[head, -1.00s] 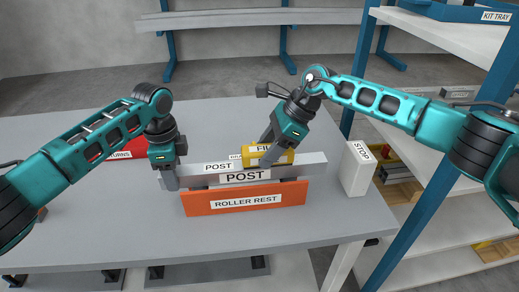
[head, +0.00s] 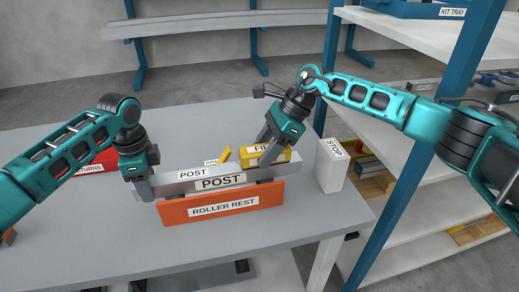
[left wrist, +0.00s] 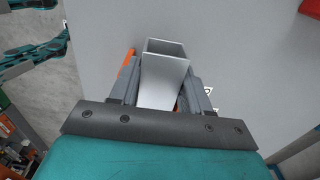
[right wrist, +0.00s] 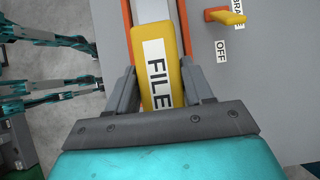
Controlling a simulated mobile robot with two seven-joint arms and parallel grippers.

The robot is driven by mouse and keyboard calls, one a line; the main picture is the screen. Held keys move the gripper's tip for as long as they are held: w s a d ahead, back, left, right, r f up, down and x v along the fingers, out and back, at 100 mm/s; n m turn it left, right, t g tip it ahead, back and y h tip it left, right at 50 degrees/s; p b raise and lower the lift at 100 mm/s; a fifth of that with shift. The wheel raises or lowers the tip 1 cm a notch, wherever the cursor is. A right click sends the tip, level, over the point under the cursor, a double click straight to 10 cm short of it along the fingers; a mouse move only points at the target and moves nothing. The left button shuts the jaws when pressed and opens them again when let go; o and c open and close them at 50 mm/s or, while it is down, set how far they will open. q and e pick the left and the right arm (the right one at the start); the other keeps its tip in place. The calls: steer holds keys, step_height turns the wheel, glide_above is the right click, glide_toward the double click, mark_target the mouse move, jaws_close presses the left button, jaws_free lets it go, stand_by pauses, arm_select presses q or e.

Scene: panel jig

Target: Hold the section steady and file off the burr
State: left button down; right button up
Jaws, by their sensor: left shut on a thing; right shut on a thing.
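The section is a grey rectangular tube labelled POST (head: 173,185), lying along the orange roller rest (head: 180,211). My left gripper (head: 146,188) is shut on its left end; the open tube end (left wrist: 165,48) shows between the fingers in the left wrist view. My right gripper (head: 268,155) is shut on the yellow file (head: 281,155), held over the right part of the section. In the right wrist view the file (right wrist: 157,75) lies lengthwise along the section. Whether it touches the top is unclear. I cannot make out the burr.
A white STOP block (head: 331,168) stands just beyond the section's right end. A yellow brake lever (head: 225,154) with an OFF label beside it is behind the section. A red RETURNS bin (head: 98,164) is at the left. The front of the table (head: 240,245) is clear.

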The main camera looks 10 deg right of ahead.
arm_select(q)
steer(key=shift+s+f, duration=0.2)
steer(key=shift+f, duration=0.15)
arm_select(e)
steer(key=shift+d+f, duration=0.1)
steer(key=shift+d, duration=1.35)
steer(key=shift+a, duration=5.4)
steer(key=shift+r, duration=3.1)
arm_select(q)
steer(key=shift+a, duration=0.1)
arm_select(e)
step_height(320, 180, up, 3)
steer(key=shift+r, duration=0.1)
